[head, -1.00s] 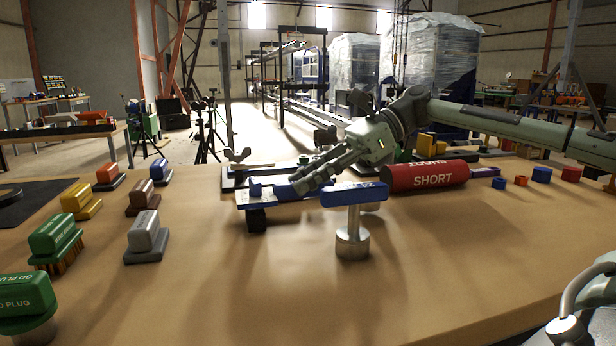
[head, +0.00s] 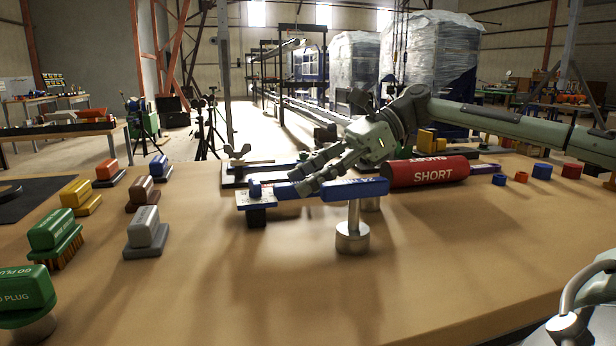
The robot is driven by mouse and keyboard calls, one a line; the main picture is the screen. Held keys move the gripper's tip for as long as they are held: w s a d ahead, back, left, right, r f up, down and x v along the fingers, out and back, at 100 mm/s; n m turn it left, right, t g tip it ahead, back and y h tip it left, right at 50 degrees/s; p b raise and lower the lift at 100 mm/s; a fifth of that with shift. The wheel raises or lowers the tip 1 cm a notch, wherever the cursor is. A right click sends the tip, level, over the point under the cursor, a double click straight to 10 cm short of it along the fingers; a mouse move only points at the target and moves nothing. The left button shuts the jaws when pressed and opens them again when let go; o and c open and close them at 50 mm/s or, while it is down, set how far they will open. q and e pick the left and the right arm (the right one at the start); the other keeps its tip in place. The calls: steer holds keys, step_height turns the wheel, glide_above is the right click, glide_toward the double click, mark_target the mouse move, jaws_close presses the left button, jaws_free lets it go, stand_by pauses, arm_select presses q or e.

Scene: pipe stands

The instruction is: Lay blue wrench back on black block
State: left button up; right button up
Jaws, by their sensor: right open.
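The blue wrench (head: 354,190) lies nearly level across the table. Its left end is over the small black block (head: 256,216), and its thicker right part is over a silver post with a round base (head: 352,238). The left end appears to rest on the block. My right gripper (head: 299,182) comes in from the right and is open. Its fingertips are just above and behind the wrench's middle, partly covering it from view; whether they touch it I cannot tell. My left gripper is not in view.
Several coloured plugs and brushes, including a grey one (head: 147,232), stand at left. Small blue and red pieces (head: 541,172) sit at far right. The front middle of the table is clear.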

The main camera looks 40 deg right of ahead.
steer(key=shift+p+v, duration=0.5)
steer(key=shift+v, duration=1.95)
steer(key=shift+d, duration=0.1)
steer(key=v, duration=1.2)
steer(key=shift+w, duration=0.1)
